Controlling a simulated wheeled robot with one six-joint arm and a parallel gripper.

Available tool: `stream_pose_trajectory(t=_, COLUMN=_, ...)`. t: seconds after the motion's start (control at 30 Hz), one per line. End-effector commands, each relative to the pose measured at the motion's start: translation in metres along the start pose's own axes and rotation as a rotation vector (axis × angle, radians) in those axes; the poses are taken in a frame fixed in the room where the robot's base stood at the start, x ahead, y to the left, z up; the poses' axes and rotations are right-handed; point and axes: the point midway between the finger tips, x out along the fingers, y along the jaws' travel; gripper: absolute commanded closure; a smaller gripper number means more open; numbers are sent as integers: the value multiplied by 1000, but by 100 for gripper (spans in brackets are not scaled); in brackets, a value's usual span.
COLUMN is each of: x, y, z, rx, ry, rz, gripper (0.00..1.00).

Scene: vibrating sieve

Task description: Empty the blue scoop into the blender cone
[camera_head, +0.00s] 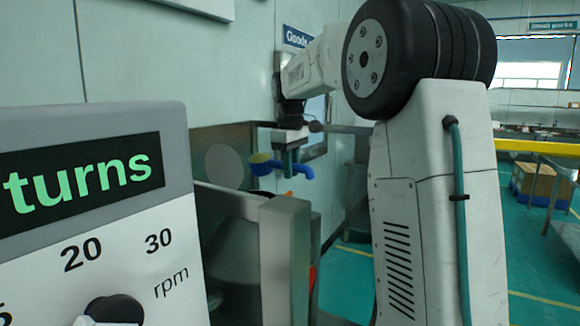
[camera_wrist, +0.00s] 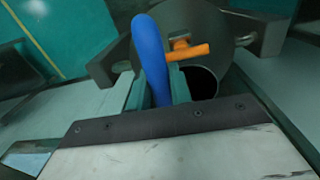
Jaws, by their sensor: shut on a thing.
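My gripper (camera_head: 288,158) is shut on the blue scoop (camera_head: 299,172), at its handle. The scoop's bowl is at the left in the head view and shows a yellowish patch on top, which looks like its load. In the wrist view the blue handle (camera_wrist: 150,58) stands up between the teal fingers of my gripper (camera_wrist: 158,88); the bowl is hidden there. A grey metal vessel with a round dark opening (camera_wrist: 203,83), probably the blender cone, lies beyond the fingers. I cannot tell whether the scoop is directly over the opening.
An orange handle (camera_wrist: 187,52) crosses near the opening. Metal brackets (camera_wrist: 268,38) stick out beside the vessel. A control panel (camera_head: 95,215) reading "turns" fills the left foreground. Metal housing (camera_head: 285,255) stands below the scoop.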

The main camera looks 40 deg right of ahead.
Motion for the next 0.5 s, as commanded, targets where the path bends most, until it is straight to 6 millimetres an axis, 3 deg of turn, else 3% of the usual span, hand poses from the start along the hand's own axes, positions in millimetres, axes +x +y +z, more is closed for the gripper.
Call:
stream_pose_trajectory(t=0.2, x=4, y=-3, z=0, rx=-6, ry=0, rz=340, gripper=100)
stream_pose_trajectory(t=0.5, x=14, y=-7, z=1, rx=-1, ry=-3, rz=684, gripper=100)
